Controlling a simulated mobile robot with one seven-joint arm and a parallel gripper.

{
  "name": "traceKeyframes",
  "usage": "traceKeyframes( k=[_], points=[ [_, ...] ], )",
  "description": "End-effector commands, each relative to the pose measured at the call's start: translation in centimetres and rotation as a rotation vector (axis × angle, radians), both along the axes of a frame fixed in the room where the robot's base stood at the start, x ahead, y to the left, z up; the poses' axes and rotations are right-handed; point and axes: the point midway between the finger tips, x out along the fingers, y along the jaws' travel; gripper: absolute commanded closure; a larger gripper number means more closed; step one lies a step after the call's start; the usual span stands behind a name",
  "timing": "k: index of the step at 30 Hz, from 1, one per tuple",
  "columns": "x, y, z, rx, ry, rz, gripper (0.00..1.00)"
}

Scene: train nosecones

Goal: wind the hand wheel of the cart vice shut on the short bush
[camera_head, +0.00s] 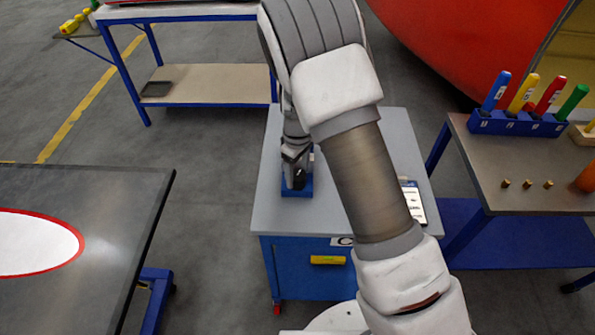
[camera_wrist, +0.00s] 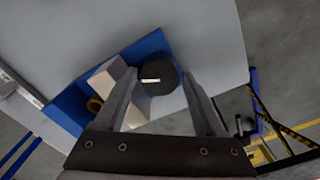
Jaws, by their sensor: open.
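The cart vice (camera_head: 305,190) is blue and stands on the grey top of the cart (camera_head: 390,125). In the wrist view the vice (camera_wrist: 70,105) shows pale jaw blocks and a black hand wheel (camera_wrist: 158,72) with a white mark. The short bush (camera_wrist: 95,104), brass-coloured, sits by the jaws, partly hidden by my left finger. My gripper (camera_wrist: 159,80) is open, with its fingertips on either side of the wheel; I cannot tell whether they touch it. In the head view my gripper (camera_head: 294,160) is over the vice and hides most of it.
A printed sheet or tablet (camera_head: 413,203) lies at the cart's right. The right bench (camera_head: 505,175) holds a blue rack (camera_head: 515,122) of coloured-handled tools and small brass pieces. A dark table (camera_head: 120,215) stands at left. Grey floor is free between them.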

Motion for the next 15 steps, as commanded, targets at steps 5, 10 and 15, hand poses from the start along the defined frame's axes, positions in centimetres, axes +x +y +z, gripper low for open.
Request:
traceKeyframes(
  k=[5, 10, 15],
  points=[
    [0.04, 0.0, -0.18, 0.0, -0.001, 0.001, 0.28],
    [0.03, 0.0, -0.16, 0.0, -0.001, 0.0, 0.37],
    [0.03, 0.0, -0.15, 0.0, -0.001, 0.0, 0.68]
  ],
)
